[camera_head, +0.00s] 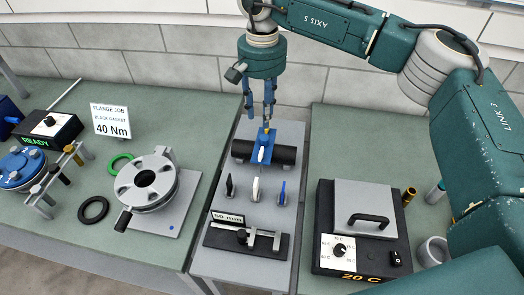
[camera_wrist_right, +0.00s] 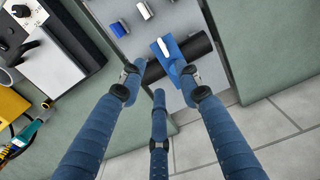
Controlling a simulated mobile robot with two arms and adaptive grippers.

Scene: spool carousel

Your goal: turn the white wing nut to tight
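A small white wing nut (camera_head: 261,154) sits on a blue clamp (camera_head: 265,138) across a black pipe (camera_head: 284,154) on the middle table. In the right wrist view the white wing nut (camera_wrist_right: 166,48) lies on the blue clamp (camera_wrist_right: 178,66), just beyond the fingers. My right gripper (camera_head: 268,112) points down above the far end of the clamp. In its wrist view the right gripper (camera_wrist_right: 160,84) has its fingers spread apart with nothing between them. Contact with the clamp cannot be made out. My left gripper is not in view.
Nearer on the middle table stand small black (camera_head: 229,187), white (camera_head: 255,189) and blue (camera_head: 282,193) upright pieces, and a caliper-like fixture (camera_head: 247,239). A hotplate box (camera_head: 361,230) stands right.

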